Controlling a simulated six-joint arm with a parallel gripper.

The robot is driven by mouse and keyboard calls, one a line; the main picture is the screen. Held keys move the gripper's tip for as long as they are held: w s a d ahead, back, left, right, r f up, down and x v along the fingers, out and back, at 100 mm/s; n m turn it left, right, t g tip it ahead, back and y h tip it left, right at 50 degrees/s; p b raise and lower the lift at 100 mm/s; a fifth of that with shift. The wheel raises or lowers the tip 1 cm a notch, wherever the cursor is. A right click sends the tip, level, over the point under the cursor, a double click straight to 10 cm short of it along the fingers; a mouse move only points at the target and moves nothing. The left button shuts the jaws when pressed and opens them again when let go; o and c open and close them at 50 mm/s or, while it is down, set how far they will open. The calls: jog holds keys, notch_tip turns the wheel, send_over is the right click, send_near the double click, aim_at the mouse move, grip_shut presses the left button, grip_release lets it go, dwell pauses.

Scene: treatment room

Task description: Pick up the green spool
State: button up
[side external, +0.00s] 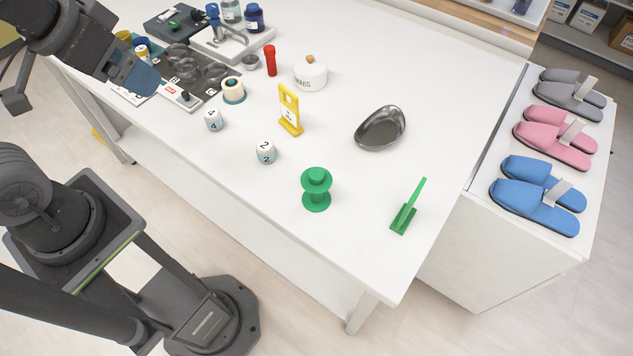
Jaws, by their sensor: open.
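The green spool (316,189) stands upright on the white table (340,240) near its front edge. It has a round flange at top and bottom, and nothing touches it.
A green scoop (408,207) lies right of the spool, with a metal kidney dish (380,128) behind it. Clear table surrounds the spool.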

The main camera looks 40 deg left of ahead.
jog(key=w+d+m+g, duration=0.2)
jog(key=w+d+m, duration=0.4)
jog(key=m, duration=0.1)
jog(key=m+g, duration=0.4)
jog(key=m, duration=1.1)
send_over(317, 173)
notch_tip(317, 173, down, 11)
notch_tip(317, 173, down, 7)
jog(key=shift+w+d+f, duration=0.15)
jog(key=shift+f, duration=2.8)
jog(key=c, duration=1)
jog(key=shift+r, duration=0.15)
